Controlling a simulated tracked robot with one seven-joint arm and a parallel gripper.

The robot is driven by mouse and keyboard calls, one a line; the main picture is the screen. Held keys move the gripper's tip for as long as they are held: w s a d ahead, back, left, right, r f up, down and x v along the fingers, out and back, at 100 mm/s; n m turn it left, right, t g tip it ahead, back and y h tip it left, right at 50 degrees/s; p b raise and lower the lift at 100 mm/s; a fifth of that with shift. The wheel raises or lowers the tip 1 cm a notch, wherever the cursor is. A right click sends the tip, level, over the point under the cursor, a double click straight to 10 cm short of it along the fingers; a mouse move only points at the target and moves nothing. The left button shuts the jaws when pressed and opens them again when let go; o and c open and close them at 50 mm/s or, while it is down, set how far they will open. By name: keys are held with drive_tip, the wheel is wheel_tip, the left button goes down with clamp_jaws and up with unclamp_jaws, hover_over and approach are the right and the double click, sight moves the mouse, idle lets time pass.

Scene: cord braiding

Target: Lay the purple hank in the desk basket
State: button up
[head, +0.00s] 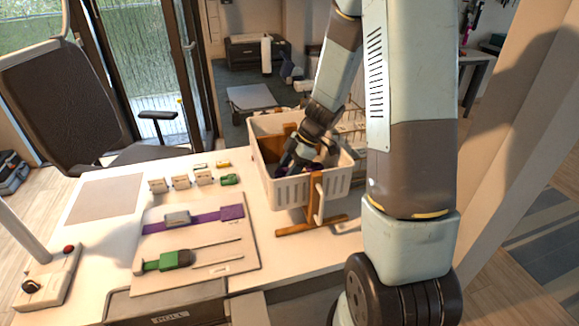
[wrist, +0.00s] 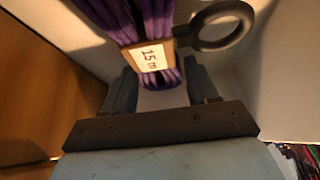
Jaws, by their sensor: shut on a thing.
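The desk basket (head: 290,194) is a white slatted box at the right end of the desk, on a wooden stand. My gripper (head: 295,164) reaches down inside it. In the wrist view my gripper (wrist: 160,80) has its two dark fingers on either side of the purple hank (wrist: 150,25), shut on it. The hank has a brown band with a "15 m" label and a dark ring at its right. In the head view the hank is mostly hidden by the gripper and basket wall. I cannot tell whether it touches the basket floor.
A pale board (head: 205,255) on the desk holds a purple strap (head: 190,221), a green-handled tool (head: 168,261) and thin rods. Several small blocks stand behind it. A control box with a red button (head: 69,249) sits at front left. A black chair (head: 70,100) stands behind the desk.

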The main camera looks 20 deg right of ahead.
drive_tip(key=shift+f, duration=0.1)
drive_tip(key=o, duration=1.8)
drive_tip(key=shift+r, duration=4.5)
